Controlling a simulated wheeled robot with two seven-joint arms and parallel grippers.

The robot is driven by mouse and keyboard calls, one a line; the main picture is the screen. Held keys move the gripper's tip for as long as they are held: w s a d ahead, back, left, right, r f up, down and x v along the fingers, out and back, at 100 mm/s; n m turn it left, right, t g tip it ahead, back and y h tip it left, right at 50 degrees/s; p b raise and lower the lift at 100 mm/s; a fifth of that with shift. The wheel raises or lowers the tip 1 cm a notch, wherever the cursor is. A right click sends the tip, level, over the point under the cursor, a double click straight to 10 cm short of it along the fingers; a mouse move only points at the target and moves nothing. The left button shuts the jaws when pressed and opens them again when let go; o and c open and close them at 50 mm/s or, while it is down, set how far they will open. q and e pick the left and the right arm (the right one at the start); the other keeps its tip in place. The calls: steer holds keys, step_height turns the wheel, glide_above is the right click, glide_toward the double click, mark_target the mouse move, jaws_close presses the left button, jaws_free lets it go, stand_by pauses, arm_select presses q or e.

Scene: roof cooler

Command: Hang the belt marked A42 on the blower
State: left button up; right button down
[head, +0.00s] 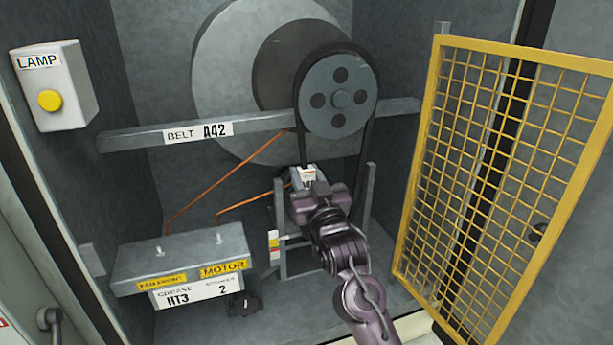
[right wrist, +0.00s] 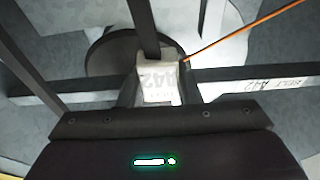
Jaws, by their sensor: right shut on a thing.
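The black belt (head: 368,135) runs over the top of the grey blower pulley (head: 338,97), and both strands hang down from it. A white sleeve (head: 305,175) is on the left strand. In the right wrist view the sleeve (right wrist: 158,82) reads A42, upside down. My right gripper (head: 307,187) is shut on the belt at this sleeve, below and left of the pulley. The belt's lower end is hidden behind my right arm. My left gripper is not in view.
A grey crossbar (head: 270,124) labelled BELT A42 passes by the pulley. A yellow mesh door (head: 490,170) stands open at right. A grey box (head: 185,255) with FAN FRONT and MOTOR labels is at lower left. A lamp switch (head: 50,100) is on the left wall.

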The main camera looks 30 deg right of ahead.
steer(key=shift+f+b, duration=0.4)
steer(key=shift+f, duration=0.25)
stand_by(0.4)
steer(key=c, duration=1)
jaws_free()
steer(key=shift+o, duration=0.2)
steer(key=b+v, duration=0.3)
steer(key=v, duration=0.5)
steer(key=shift+b, duration=0.35)
steer(key=shift+f, duration=0.1)
